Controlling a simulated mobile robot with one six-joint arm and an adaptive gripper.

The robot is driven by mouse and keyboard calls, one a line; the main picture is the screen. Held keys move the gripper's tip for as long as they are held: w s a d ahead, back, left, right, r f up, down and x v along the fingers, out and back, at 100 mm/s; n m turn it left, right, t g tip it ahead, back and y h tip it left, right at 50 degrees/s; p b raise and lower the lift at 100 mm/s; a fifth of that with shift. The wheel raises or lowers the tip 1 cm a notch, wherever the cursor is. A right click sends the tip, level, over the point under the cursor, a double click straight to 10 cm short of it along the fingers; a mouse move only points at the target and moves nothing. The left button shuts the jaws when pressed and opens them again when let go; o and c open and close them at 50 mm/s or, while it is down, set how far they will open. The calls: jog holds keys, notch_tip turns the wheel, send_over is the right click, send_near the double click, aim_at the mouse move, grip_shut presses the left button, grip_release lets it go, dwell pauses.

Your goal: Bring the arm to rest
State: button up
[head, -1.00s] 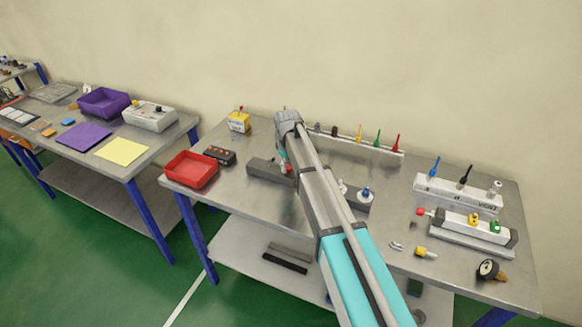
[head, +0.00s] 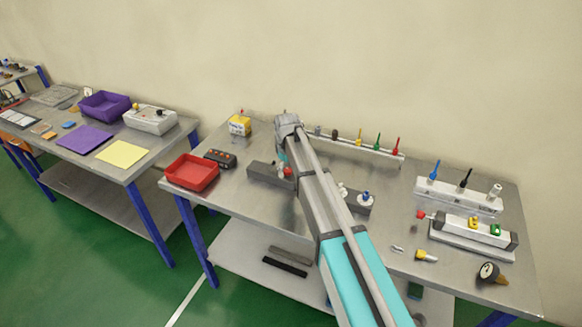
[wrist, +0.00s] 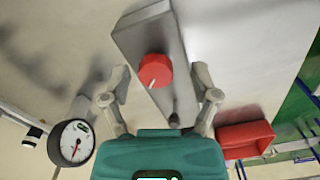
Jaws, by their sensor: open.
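My arm reaches over the right metal table in the head view, and its own links hide my gripper there. In the wrist view my gripper (wrist: 160,100) is open, with its two fingers spread apart and nothing between them. Beyond the fingers is a grey block with a red knob (wrist: 154,72) on top. The fingertips stand apart from the knob. In the head view the grey block (head: 264,174) lies on the table left of my arm, and the red knob (head: 288,171) shows beside my arm.
A red tray (head: 192,173) and a black button box (head: 220,158) stand at the table's left. A rail with coloured tools (head: 365,150) runs along the back. The left table (head: 150,150) is separate.

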jog(key=shift+w, duration=0.1)
jog(key=shift+d, duration=0.2)
jog(key=s+d+m, duration=0.1)
jog(key=s+d, duration=0.2)
jog(key=d, duration=0.1)
jog(key=s+d+m, duration=0.2)
jog(key=s+d, duration=0.2)
jog(key=s+d+m, duration=0.1)
jog(key=s+d, duration=0.3)
jog(key=shift+d+m, duration=0.3)
jog(key=s+d+m, duration=0.2)
jog(key=s+d, duration=0.1)
jog(key=s, duration=0.2)
jog(key=s+d+m, duration=0.2)
jog(key=s+d, duration=0.2)
jog(key=s, duration=0.1)
jog(key=s+d+m, duration=0.2)
jog(key=s+d, duration=0.2)
jog(key=s, duration=0.1)
jog(key=shift+c, duration=0.2)
